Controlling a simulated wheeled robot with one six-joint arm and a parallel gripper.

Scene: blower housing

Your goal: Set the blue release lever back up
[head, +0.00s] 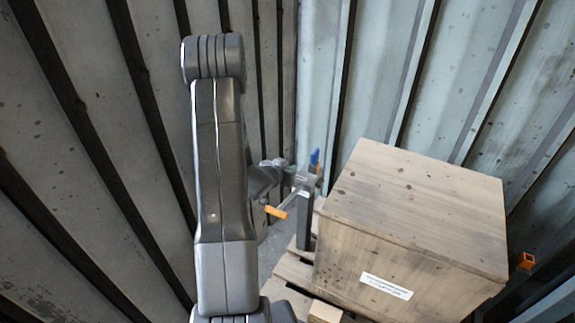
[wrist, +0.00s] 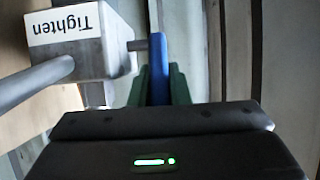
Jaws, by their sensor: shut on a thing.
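The blue release lever (head: 315,157) stands up from the top of a grey metal box on a dark post (head: 305,222) in the head view. In the wrist view the blue lever (wrist: 158,58) is a flat bar joined by a short pin to the grey box (wrist: 112,50), which has an upside-down "Tighten" label. My gripper (wrist: 159,84) is shut on the lever, with its green fingers on both sides of it. In the head view my arm hides most of my gripper.
An orange-gripped handle (head: 276,211) sticks out from the box towards my arm. Corrugated metal walls (head: 385,75) close in behind and at the left.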

